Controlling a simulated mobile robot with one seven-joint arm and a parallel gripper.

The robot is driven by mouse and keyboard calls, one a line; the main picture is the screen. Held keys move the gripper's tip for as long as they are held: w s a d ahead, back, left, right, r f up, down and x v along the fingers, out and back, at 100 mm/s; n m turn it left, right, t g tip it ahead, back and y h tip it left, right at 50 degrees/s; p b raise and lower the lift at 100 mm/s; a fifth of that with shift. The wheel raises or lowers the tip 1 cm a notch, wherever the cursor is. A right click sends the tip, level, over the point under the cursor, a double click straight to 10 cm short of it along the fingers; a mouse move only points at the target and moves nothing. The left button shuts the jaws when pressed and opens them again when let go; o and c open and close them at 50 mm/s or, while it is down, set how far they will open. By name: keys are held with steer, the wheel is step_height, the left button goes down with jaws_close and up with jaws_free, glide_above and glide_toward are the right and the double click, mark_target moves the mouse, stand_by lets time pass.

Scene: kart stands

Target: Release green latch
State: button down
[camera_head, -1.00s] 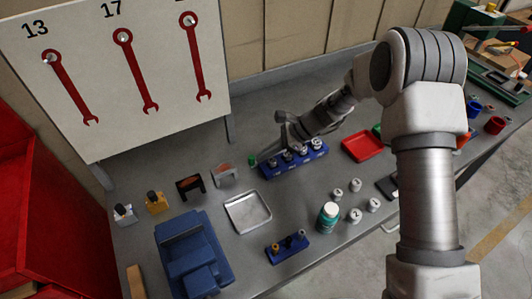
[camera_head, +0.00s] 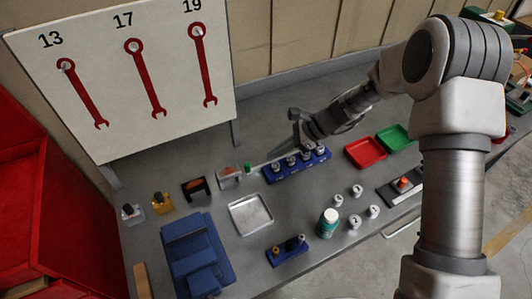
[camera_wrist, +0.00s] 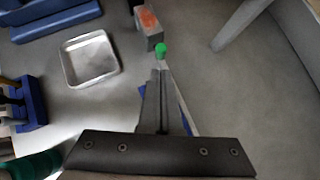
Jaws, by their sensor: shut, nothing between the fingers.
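The green latch (camera_head: 248,168) shows as a small green knob beside a grey bracket (camera_head: 229,178) with an orange patch, left of the blue rack. In the wrist view the green knob (camera_wrist: 161,49) sits at the near end of the bracket (camera_wrist: 149,30). My gripper (camera_wrist: 160,73) is shut and empty, its fingertips just short of the knob in the picture. I cannot tell whether they touch it. In the head view my gripper's body (camera_head: 300,128) is above the blue rack; its fingertips are hard to make out.
The blue rack (camera_head: 275,174) with several metal pieces stands under my gripper. A pale strip (camera_wrist: 182,103) runs from near the knob alongside the rack. A silver tray (camera_head: 250,214), black bracket (camera_head: 196,188), red tray (camera_head: 365,153) and green bottle (camera_head: 328,223) are nearby.

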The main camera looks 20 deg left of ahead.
steer(key=shift+p+v, duration=0.55)
steer(key=shift+v, duration=1.3)
steer(key=shift+w, duration=0.1)
steer(key=s+d+r+n+t+h, duration=0.35)
steer(key=d+r+n, duration=0.35)
steer(key=d+r, duration=1)
steer(key=s+d+r+n+t+h, duration=0.2)
steer(key=s+d+r+n, duration=0.1)
steer(key=s+d, duration=0.4)
steer(key=s+d+r+n+t+h, duration=0.2)
steer(key=s+d+r+n+t, duration=0.1)
steer(key=s+d+r, duration=0.2)
steer(key=s+d, duration=0.2)
steer(key=d, duration=0.1)
steer(key=shift+s+d+r+t+h, duration=0.2)
steer(key=shift+s+d+t+h, duration=0.1)
steer(key=shift+t+h, duration=0.05)
